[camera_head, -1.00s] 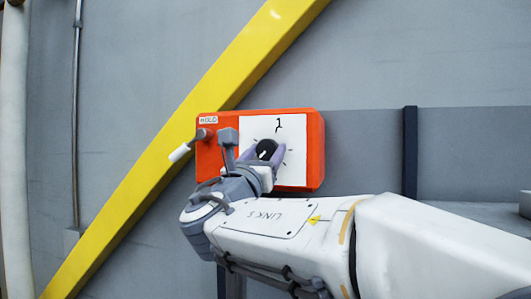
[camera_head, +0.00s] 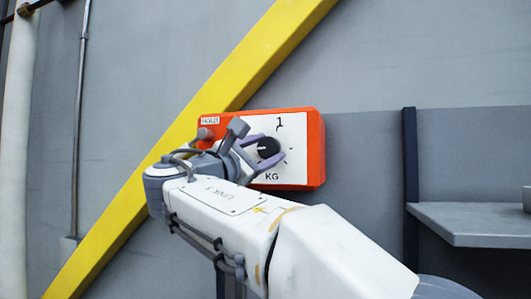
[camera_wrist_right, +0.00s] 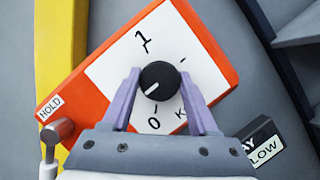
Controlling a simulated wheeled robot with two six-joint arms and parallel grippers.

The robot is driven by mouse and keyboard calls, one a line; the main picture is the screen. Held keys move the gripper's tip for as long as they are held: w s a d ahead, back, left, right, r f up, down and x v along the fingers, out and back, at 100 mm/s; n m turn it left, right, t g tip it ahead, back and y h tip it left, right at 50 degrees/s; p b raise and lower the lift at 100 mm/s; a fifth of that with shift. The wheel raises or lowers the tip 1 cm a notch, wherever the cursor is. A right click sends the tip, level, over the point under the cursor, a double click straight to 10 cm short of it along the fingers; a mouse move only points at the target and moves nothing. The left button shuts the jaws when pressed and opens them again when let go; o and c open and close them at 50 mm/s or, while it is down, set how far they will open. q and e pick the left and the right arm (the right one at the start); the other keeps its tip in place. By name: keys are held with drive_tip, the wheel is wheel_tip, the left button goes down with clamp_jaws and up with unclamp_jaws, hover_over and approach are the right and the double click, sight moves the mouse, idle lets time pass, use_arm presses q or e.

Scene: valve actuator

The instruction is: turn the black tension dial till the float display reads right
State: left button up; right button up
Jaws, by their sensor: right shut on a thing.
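The black tension dial (camera_head: 268,148) sits on the white face of an orange box (camera_head: 316,150) on the wall. "1" is printed above it and "KG" below. In the right wrist view the dial (camera_wrist_right: 159,80) has a white pointer mark toward the lower left, between "1" and "0". My right gripper (camera_head: 266,150) reaches in from the left, its two purple fingers shut on the dial from opposite sides. In the wrist view, a black box (camera_wrist_right: 258,138) partly hidden behind my gripper shows letters "AY" and "LOW". No float reading is legible. My left gripper is not in view.
A grey lever or knob (camera_wrist_right: 60,130) stands by the "HOLD" label at the box's left end, close to my right gripper. A yellow diagonal beam (camera_head: 215,92) runs behind the box. A grey shelf (camera_head: 480,225) juts out at right.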

drive_tip(key=m+g+p, duration=0.1)
drive_tip(key=m, duration=0.2)
drive_tip(key=shift+r, duration=0.1)
drive_tip(key=m+g+p, duration=0.1)
drive_tip(key=m, duration=0.2)
drive_tip(key=shift+g, duration=0.3)
drive_tip(key=m+g+p, duration=0.1)
drive_tip(key=m, duration=0.2)
drive_tip(key=m+g+p, duration=0.1)
drive_tip(key=m+p, duration=0.1)
drive_tip(key=m, duration=0.1)
drive_tip(key=shift+r+y, duration=0.1)
drive_tip(key=shift+y, duration=0.3)
drive_tip(key=m+y+p, duration=0.1)
drive_tip(key=m, duration=0.3)
drive_tip(key=shift+g+y, duration=0.4)
drive_tip(key=shift+m+y, duration=1.1)
drive_tip(key=shift+m, duration=0.6)
drive_tip(key=o, duration=1.4)
